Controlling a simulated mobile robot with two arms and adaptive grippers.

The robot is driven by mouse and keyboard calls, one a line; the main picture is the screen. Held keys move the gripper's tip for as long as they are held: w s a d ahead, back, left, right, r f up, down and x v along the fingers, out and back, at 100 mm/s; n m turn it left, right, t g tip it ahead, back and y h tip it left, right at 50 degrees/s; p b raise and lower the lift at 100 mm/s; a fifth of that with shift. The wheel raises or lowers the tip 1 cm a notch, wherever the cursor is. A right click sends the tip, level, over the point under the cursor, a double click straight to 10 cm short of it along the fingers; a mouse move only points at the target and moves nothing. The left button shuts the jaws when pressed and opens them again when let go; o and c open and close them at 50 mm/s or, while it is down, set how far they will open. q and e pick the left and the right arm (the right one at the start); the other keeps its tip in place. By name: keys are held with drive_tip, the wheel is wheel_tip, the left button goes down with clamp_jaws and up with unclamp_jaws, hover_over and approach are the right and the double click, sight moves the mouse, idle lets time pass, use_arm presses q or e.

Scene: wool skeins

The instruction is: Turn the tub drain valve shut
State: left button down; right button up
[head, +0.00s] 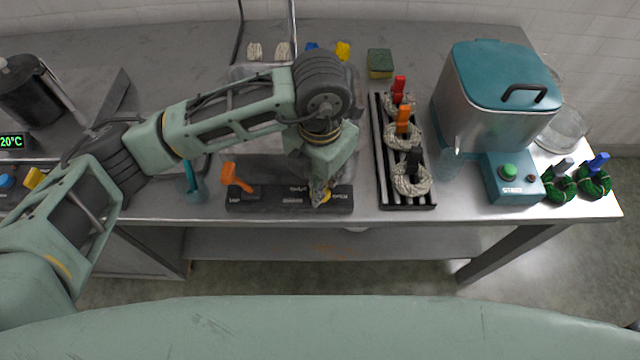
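A black panel (290,205) with small white lettering runs along the front edge of the bench, before the grey tub. An orange lever (236,178) stands up from its left part, leaning left. At the panel's right part, by the lettering "OPEN", a yellow piece (327,196) shows beside my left gripper (321,198). The gripper points down there, and its fingers are mostly hidden by its own wrist. I cannot tell whether it touches or grips the yellow piece, nor which handle is the drain valve. The tub is largely hidden behind my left arm. My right gripper is not in view.
Right of the panel, a black rack (421,203) holds skeins with red, orange and black tags. A green sponge block (380,64) lies behind. A teal tool (192,190) lies left.

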use_arm(q)
drive_tip(key=n+b, duration=0.1)
drive_tip(key=n, duration=0.2)
drive_tip(key=shift+w+b, duration=0.1)
drive_tip(key=shift+b, duration=0.25)
drive_tip(key=shift+r+n+b, duration=0.1)
drive_tip(key=shift+n+b, duration=0.35)
drive_tip(key=shift+n, duration=1.25)
drive_tip(key=c, duration=2.1)
unclamp_jaws()
drive_tip(key=shift+r, duration=0.2)
wheel_tip(320, 180, up, 12)
drive_tip(key=shift+f, duration=0.2)
